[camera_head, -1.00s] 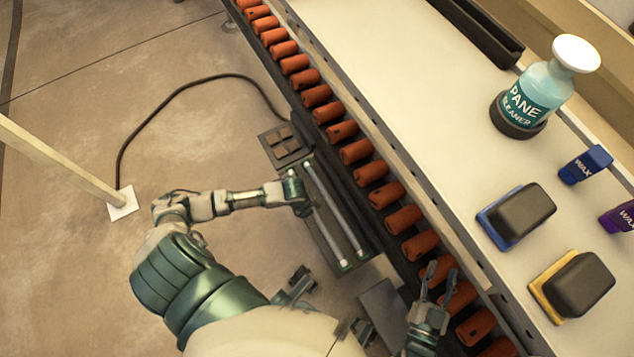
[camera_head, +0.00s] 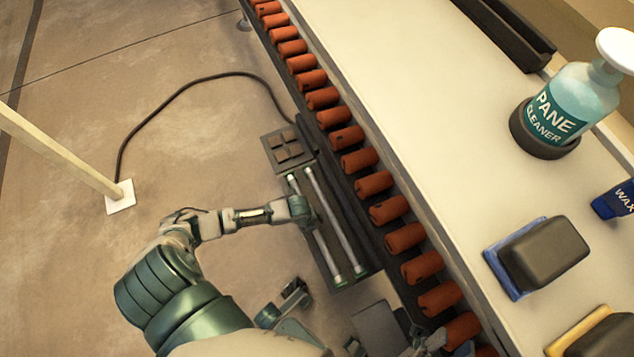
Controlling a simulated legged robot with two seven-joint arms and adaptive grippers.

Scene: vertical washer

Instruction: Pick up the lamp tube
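Two slim pale lamp tubes, a left one (camera_head: 324,250) and a right one (camera_head: 335,219), lie side by side in a long dark fixture (camera_head: 366,265) with green-tinted ends. My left arm reaches in from the left, and its wrist end is over the upper middle of the left tube. My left gripper's fingers are hidden below the wrist, so contact with a tube cannot be told. My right gripper (camera_head: 438,343) is at the bottom edge, partly cut off, with its fingertips apart and nothing seen between them. It is below and right of the fixture.
A row of orange rollers (camera_head: 374,183) runs beside the fixture along a pale counter (camera_head: 420,110). The counter holds a cleaner bottle (camera_head: 570,105) and a dark block on a blue pad (camera_head: 545,253). A pole (camera_head: 60,153) stands at left on open floor.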

